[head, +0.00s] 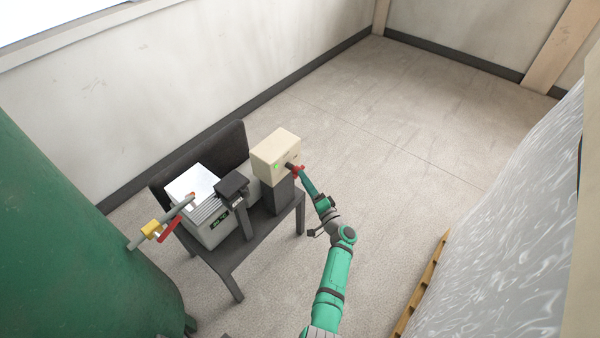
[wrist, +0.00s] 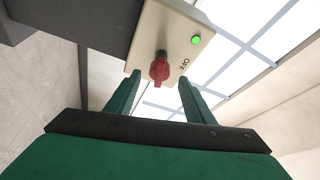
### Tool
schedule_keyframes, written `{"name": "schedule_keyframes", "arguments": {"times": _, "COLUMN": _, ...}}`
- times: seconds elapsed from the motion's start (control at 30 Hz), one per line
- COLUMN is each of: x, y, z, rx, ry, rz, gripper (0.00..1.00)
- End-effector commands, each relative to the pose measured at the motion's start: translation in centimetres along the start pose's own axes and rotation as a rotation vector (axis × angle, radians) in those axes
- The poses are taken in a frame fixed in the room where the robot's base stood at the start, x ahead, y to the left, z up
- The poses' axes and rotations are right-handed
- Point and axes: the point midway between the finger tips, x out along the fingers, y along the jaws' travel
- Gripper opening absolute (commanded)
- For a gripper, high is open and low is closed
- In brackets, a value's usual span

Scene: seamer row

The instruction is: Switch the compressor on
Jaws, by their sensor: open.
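A cream switch box (head: 273,157) sits on a dark post at the right of a dark stand in the head view. It carries a red rotary knob (wrist: 160,69), a lit green lamp (wrist: 196,40) and the printed word OFF (wrist: 184,64), which looks upside down in the wrist view. The knob also shows as a small red piece in the head view (head: 297,170). My gripper (wrist: 159,77) is open, its two fingers on either side of the knob and apart from it. I cannot tell which mark the knob points at.
A grey machine (head: 207,222) with a small green display stands left of the box. A pipe with a yellow fitting (head: 151,229) and a red lever (head: 170,230) runs from a large green tank (head: 70,250). A wrapped pallet load (head: 500,240) stands at right. Floor behind is clear.

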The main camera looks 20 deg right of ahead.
Motion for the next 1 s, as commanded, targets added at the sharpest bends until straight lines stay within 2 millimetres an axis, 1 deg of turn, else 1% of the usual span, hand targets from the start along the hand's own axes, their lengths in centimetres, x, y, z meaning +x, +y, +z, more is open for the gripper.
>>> {"name": "schedule_keyframes", "arguments": {"times": 0.03, "x": 0.9, "y": 0.0, "z": -0.1, "rx": 0.002, "ry": 0.000, "rz": 0.000, "gripper": 0.48}}
{"name": "schedule_keyframes", "arguments": {"times": 0.1, "x": 2.0, "y": 0.0, "z": -0.2, "rx": 0.001, "ry": 0.002, "rz": 0.000, "gripper": 0.48}}
{"name": "schedule_keyframes", "arguments": {"times": 0.3, "x": 4.0, "y": 0.0, "z": -0.2, "rx": 0.001, "ry": 0.002, "rz": 0.000, "gripper": 0.48}}
{"name": "schedule_keyframes", "arguments": {"times": 0.5, "x": 4.6, "y": 0.1, "z": -0.2, "rx": 0.000, "ry": 0.004, "rz": 0.002, "gripper": 0.48}}
{"name": "schedule_keyframes", "arguments": {"times": 0.73, "x": 4.7, "y": 0.1, "z": -0.2, "rx": 0.000, "ry": 0.004, "rz": 0.002, "gripper": 0.48}}
{"name": "schedule_keyframes", "arguments": {"times": 0.77, "x": 4.7, "y": 0.1, "z": -0.2, "rx": 0.000, "ry": 0.004, "rz": 0.002, "gripper": 0.41}}
{"name": "schedule_keyframes", "arguments": {"times": 0.8, "x": 4.7, "y": 0.1, "z": -0.2, "rx": 0.000, "ry": 0.004, "rz": 0.002, "gripper": 0.32}}
{"name": "schedule_keyframes", "arguments": {"times": 0.87, "x": 4.7, "y": 0.1, "z": -0.2, "rx": 0.000, "ry": 0.003, "rz": 0.002, "gripper": 0.17}}
{"name": "schedule_keyframes", "arguments": {"times": 0.9, "x": 4.7, "y": 0.1, "z": -0.2, "rx": 0.000, "ry": 0.003, "rz": 0.002, "gripper": 0.08}}
{"name": "schedule_keyframes", "arguments": {"times": 1.0, "x": 4.7, "y": 0.1, "z": -0.2, "rx": 0.000, "ry": 0.003, "rz": 0.002, "gripper": 0.07}}
